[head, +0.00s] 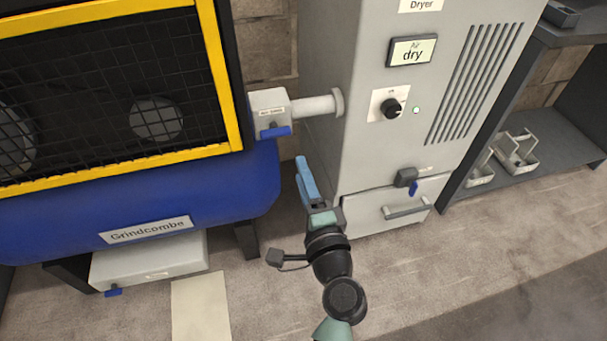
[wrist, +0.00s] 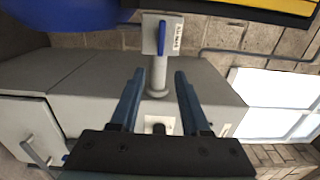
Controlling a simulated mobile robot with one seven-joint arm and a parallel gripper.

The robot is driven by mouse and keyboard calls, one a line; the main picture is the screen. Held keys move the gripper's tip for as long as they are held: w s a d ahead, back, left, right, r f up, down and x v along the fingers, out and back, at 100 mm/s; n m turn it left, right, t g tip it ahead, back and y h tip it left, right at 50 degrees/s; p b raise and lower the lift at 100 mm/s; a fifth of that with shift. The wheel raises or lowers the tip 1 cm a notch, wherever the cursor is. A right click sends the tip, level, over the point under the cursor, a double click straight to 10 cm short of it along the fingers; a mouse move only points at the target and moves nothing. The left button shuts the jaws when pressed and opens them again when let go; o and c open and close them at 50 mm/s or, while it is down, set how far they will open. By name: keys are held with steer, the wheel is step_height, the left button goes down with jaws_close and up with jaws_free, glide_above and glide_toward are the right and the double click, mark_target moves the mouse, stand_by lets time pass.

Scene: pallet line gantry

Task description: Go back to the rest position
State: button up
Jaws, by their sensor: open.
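My gripper (head: 306,180) is in the head view, in front of the dryer's left edge and below the pipe. In the wrist view my gripper (wrist: 156,82) shows two blue fingers spread apart with nothing between them. The grey dryer cabinet (head: 350,130) stands behind it, and its side (wrist: 75,80) fills much of the wrist view. A valve box with a blue lever (head: 275,131) sits on the pipe (head: 315,106) between compressor and dryer. The valve's blue lever (wrist: 161,38) is also in the wrist view, beyond the fingertips.
The blue compressor tank (head: 140,205) with its yellow-framed guard (head: 120,165) stands at left. The dryer's lower drawer (head: 380,212) has a handle and a small blue-lever valve (head: 405,178) above it. A dark shelf (head: 560,155) with grey trays is at right. The floor (head: 480,260) in front is clear.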

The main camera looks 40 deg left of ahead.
stand_by(0.4)
steer(key=w+d+r+n+t+h, duration=0.1)
steer(key=w+d+r+n+t, duration=0.2)
steer(key=r, duration=0.7)
steer(key=d+r+n+t+h, duration=0.2)
steer(key=d+r, duration=0.2)
steer(key=r, duration=0.5)
steer(key=w+d+r+n+t+h, duration=0.1)
steer(key=w+d+r+n+t, duration=0.2)
steer(key=r, duration=0.7)
steer(key=s+d+r+t+h+p, duration=0.1)
steer(key=s+d+r+t+h, duration=0.5)
steer(key=r, duration=0.6)
steer(key=s+d+r+t+h+p, duration=0.2)
steer(key=s+d+r+h, duration=0.2)
steer(key=s+d+r, duration=0.6)
step_height(320, 180, up, 35)
steer(key=w+a+p, duration=0.2)
steer(key=w+p, duration=0.1)
steer(key=p, duration=3)
steer(key=shift+a+f, duration=0.2)
steer(key=shift+a, duration=0.05)
steer(key=shift+a, duration=0.1)
